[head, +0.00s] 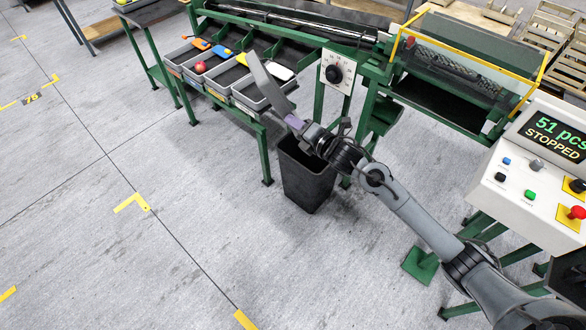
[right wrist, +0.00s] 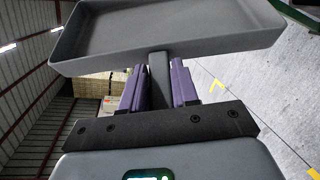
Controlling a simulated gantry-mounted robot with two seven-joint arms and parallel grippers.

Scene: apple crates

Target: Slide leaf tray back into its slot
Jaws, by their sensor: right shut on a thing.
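The leaf tray (head: 268,88) is a shallow grey tray with a raised rim. In the head view it is in the air, steeply tilted, in front of the sorting bins and above a dark bin. My right gripper (head: 296,123) is shut on its short handle. In the right wrist view the tray (right wrist: 165,55) spans the top, its visible inside bare, and the handle sits between the purple fingers of the gripper (right wrist: 158,88). I cannot tell which opening of the green machine (head: 350,50) is the tray's slot. My left gripper is not in view.
A dark waste bin (head: 306,185) stands on the floor below the gripper. Grey bins (head: 245,97) with colored items and a red apple (head: 200,67) line the machine's front. A control panel (head: 530,190) reading "STOPPED" is at the right. The floor at left is clear.

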